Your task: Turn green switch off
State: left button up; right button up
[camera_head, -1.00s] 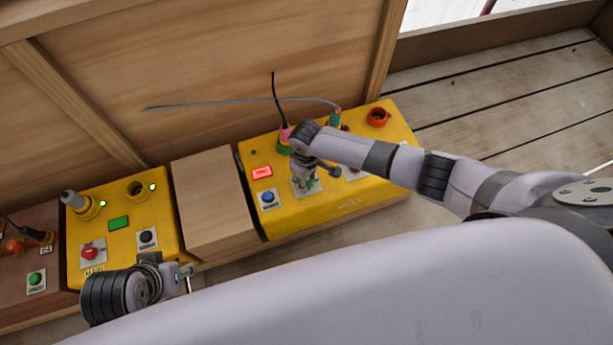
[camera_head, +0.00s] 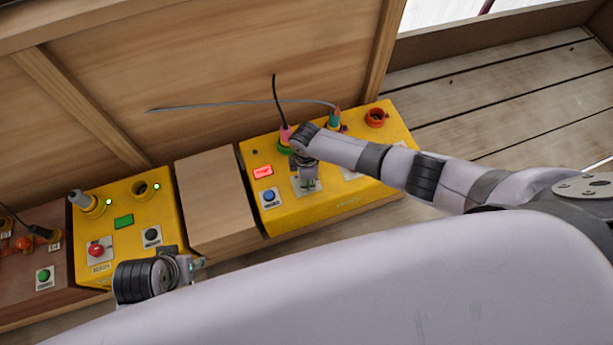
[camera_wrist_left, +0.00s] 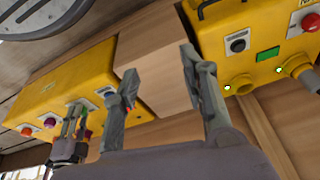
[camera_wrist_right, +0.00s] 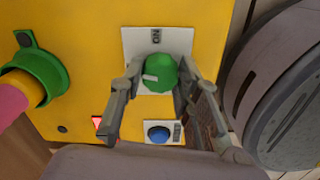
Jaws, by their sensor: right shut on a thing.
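The green switch (camera_wrist_right: 158,74) is a round green knob with a white mark, on a white plate on the right yellow panel (camera_head: 345,196). My right gripper (camera_wrist_right: 160,80) is shut on it, one finger on each side of the knob. In the head view my right gripper (camera_head: 308,184) comes down over the plate and hides most of the switch. My left gripper (camera_wrist_left: 158,62) is open and empty, with its fingers well apart. In the head view it (camera_head: 197,267) hangs near the front edge of the left yellow panel (camera_head: 125,262).
A blue button (camera_wrist_right: 158,134) and a lit red indicator (camera_head: 263,172) sit close to the switch. Plugs with cables (camera_head: 285,134) stand behind it. A plain wooden block (camera_head: 215,200) separates the two yellow panels. A wooden wall (camera_head: 210,70) rises behind them.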

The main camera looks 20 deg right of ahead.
pick_arm(q)
jog(key=shift+f, duration=0.3)
pick_arm(e)
jog(key=shift+n, duration=1.2)
pick_arm(q)
jog(key=shift+f, duration=0.2)
pick_arm(e)
jog(key=o, duration=1.2)
jog(key=shift+c, duration=0.2)
pick_arm(q)
jog(key=shift+r, duration=0.15)
jog(key=shift+w+r, duration=0.1)
jog(key=shift+w, duration=0.1)
jog(key=shift+s, duration=0.15)
pick_arm(e)
notch_tip(320, 180, up, 12)
